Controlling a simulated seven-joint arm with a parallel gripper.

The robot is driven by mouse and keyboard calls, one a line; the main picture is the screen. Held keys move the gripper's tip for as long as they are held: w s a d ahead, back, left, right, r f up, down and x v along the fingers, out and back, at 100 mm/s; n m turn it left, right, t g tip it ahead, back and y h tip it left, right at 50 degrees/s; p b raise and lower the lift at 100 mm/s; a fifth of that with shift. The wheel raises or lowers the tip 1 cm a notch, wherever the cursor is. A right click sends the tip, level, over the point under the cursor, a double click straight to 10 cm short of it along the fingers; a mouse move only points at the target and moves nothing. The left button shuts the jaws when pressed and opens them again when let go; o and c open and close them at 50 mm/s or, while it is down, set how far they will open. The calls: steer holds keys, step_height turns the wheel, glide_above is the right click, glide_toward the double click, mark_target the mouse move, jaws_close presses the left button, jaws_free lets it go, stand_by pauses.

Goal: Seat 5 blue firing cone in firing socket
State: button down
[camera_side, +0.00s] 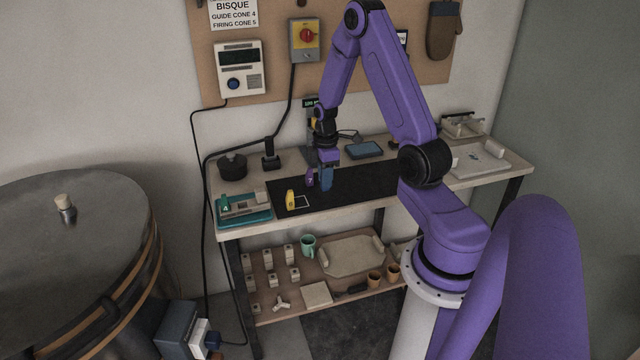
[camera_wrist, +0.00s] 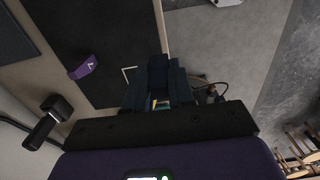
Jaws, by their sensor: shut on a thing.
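My gripper (camera_side: 327,168) is over the black mat. It is shut on a dark blue piece, which I take to be the blue firing cone (camera_side: 327,184); its number cannot be read. In the wrist view the blue cone (camera_wrist: 158,68) shows between the dark fingers of my gripper (camera_wrist: 158,88). A teal holder (camera_side: 258,216) is at the table's left front, apart from my gripper. A green cone marked 4 (camera_side: 225,206) stands at its left side. The firing socket is too small to make out there.
A purple cone (camera_side: 310,177), marked 7 in the wrist view (camera_wrist: 84,67), is close left of my gripper. A yellow cone (camera_side: 290,200) stands beside a white outlined square (camera_side: 302,202). A black pot (camera_side: 232,166) is behind the holder. The mat's right part is clear.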

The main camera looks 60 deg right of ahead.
steer(key=s+a+r, duration=0.5)
steer(key=s, duration=0.3)
steer(key=shift+s+a+r, duration=0.2)
steer(key=shift+a, duration=0.2)
stand_by(0.5)
steer(key=c, duration=1.5)
jaws_free()
jaws_close()
steer(key=w+a+f, duration=0.1)
steer(key=w+a, duration=0.2)
steer(key=w, duration=1.2)
steer(key=w+a+f, duration=0.2)
steer(key=w+a, duration=0.2)
steer(key=w, duration=1.1)
steer(key=shift+f, duration=0.2)
